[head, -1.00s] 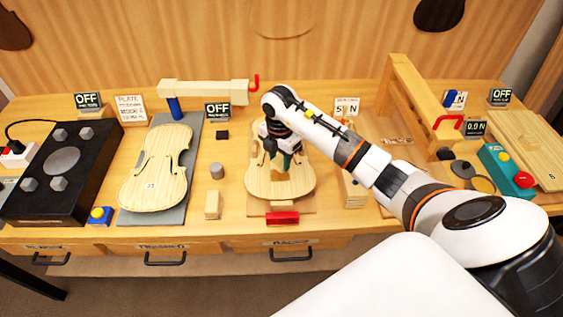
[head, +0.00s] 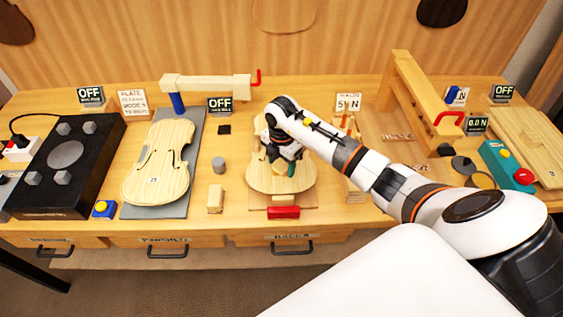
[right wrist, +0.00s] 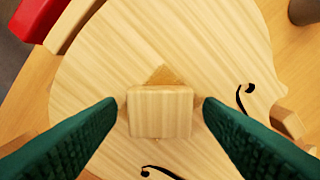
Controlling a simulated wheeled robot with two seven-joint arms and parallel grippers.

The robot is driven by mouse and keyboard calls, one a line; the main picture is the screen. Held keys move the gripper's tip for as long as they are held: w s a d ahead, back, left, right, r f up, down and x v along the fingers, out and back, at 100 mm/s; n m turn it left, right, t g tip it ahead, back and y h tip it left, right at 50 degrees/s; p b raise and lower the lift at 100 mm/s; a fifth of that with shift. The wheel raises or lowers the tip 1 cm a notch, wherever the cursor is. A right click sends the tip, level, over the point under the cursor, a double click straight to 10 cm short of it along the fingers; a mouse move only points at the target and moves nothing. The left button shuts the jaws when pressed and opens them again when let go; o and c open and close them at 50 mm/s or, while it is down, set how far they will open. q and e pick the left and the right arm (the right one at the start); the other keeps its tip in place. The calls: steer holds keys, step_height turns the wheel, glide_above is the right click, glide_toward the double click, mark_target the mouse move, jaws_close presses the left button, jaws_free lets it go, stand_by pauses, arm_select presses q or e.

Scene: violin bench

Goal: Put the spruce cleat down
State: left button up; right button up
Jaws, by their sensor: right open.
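The spruce cleat (right wrist: 160,112) shows in the right wrist view as a small pale block over the violin plate (right wrist: 215,45), covering part of a darker diamond-shaped patch (right wrist: 164,75). My right gripper (right wrist: 160,107) is open, its green fingers on either side of the cleat with a narrow gap at each side. The cleat appears to rest on the plate. In the head view my right gripper (head: 286,168) is low over the plate (head: 265,183) and hides the cleat. My left gripper is in neither view.
A red block (head: 284,212) stands at the plate's front edge. A small wooden block (head: 215,199) and a grey cylinder (head: 218,165) stand left of the plate. A second violin plate (head: 158,172) lies further left on a grey mat. A wooden frame (head: 418,95) stands to the right.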

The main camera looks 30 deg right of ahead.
mark_target(281, 166)
steer(key=shift+r, duration=0.25)
step_height(281, 166, up, 12)
steer(key=b, duration=0.3)
steer(key=shift+f, duration=0.1)
